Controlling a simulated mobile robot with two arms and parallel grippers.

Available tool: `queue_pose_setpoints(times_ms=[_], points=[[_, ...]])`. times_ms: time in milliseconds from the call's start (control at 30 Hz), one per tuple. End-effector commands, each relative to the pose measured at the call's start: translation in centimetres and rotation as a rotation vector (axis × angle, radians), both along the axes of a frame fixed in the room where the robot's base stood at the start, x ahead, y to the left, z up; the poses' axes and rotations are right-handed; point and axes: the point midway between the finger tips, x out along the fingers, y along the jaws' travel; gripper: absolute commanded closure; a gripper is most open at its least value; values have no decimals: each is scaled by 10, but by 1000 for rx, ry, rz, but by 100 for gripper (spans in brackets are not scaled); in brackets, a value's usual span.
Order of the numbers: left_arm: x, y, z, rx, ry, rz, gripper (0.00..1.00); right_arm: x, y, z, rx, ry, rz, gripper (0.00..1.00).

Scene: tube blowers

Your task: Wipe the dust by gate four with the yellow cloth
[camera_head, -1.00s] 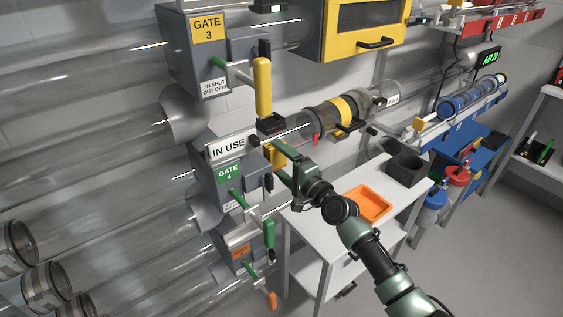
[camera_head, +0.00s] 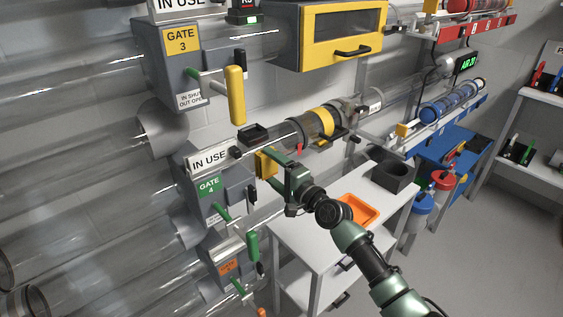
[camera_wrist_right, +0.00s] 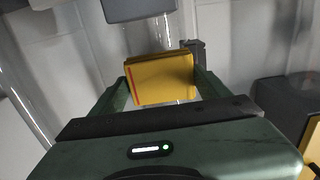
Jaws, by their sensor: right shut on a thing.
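My right gripper (camera_head: 272,166) is shut on the yellow cloth (camera_head: 265,160), a folded pad. In the right wrist view the cloth (camera_wrist_right: 163,80) sits between the two fingers, with a thin red line near one edge. The gripper is just right of the gate four box (camera_head: 203,206), a grey housing with a green GATE 4 label. An IN USE sign (camera_head: 208,158) is above that label. A green handle (camera_head: 253,246) hangs at the lower right of the box. I cannot make out any dust. My left gripper is not in view.
The gate three box (camera_head: 167,67) with its yellow handle (camera_head: 235,95) is above. A small black tray (camera_head: 254,133) is on the wall above the cloth. A white table (camera_head: 300,235) with an orange tray (camera_head: 373,207) and a dark bin (camera_head: 392,176) stands to the right.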

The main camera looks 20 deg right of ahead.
Motion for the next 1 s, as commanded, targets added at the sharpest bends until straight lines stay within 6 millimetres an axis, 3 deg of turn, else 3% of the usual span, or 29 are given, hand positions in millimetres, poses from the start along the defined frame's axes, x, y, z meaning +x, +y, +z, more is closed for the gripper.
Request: queue_pose_setpoints(times_ms=[300,567,1000], points=[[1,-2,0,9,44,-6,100,-6,22,-5,1,-1,2,56],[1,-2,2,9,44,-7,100,-7,21,-3,1,-1,3,56],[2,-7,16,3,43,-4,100,-47,5,-1,-1,0,0,56]])
